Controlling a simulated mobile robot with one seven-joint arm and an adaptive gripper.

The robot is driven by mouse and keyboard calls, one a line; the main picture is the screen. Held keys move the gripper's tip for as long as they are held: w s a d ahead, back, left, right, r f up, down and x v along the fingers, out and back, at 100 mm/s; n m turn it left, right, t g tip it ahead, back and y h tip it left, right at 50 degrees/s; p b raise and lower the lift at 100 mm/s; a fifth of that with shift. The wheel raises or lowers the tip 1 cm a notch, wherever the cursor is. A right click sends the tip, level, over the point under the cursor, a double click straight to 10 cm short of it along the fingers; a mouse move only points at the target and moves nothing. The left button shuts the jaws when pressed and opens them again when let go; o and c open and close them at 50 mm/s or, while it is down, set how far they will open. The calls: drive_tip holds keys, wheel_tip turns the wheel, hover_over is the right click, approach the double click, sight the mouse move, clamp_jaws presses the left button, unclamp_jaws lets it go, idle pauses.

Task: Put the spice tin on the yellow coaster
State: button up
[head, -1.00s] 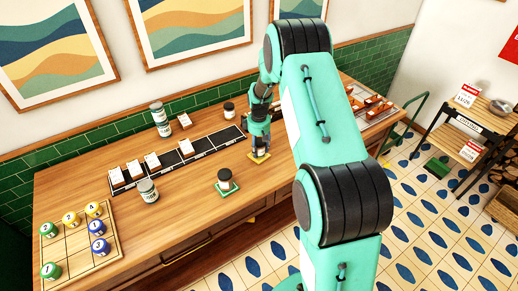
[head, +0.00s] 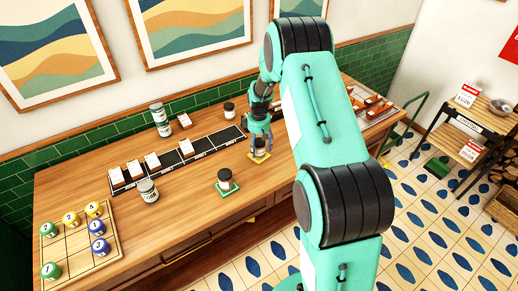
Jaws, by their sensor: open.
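The yellow coaster (head: 257,158) lies on the wooden counter, right of the middle, near its front edge. A small tin with a dark lid (head: 260,147), which looks like the spice tin, stands upright on it, partly hidden by the fingers. My gripper (head: 260,143) points down over this tin. Its fingers are open, one on each side. Whether a finger still touches the tin is too small to tell.
A dark-lidded jar (head: 225,180) stands on a green coaster (head: 230,191) to the left. A board with numbered balls (head: 75,254) is at far left.

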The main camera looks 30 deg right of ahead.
wheel_tip(320, 180, up, 11)
drive_tip(key=shift+r+p, duration=0.15)
drive_tip(key=shift+p, duration=0.2)
idle(0.6)
drive_tip(key=shift+a+r, duration=0.2)
drive_tip(key=shift+r, duration=0.25)
drive_tip(key=s+a+r+m+t, duration=0.1)
drive_tip(key=s+a+r, duration=0.65)
drive_tip(key=r, duration=0.45)
drive_tip(key=s+a+r+m+t, duration=0.1)
drive_tip(key=s+a+r+t, duration=0.1)
drive_tip(key=s+a+r, duration=0.75)
drive_tip(key=s+a+r+m+t, duration=0.1)
drive_tip(key=s+a+r, duration=0.1)
drive_tip(key=s, duration=0.5)
drive_tip(key=s+a+r+m, duration=0.1)
drive_tip(key=s+a+r, duration=0.2)
drive_tip(key=s, duration=0.4)
drive_tip(key=s+a+r+m+t, duration=0.1)
drive_tip(key=s+a+r, duration=0.2)
drive_tip(key=s, duration=0.5)
drive_tip(key=shift+a+t, duration=0.3)
drive_tip(key=shift+a, duration=0.5)
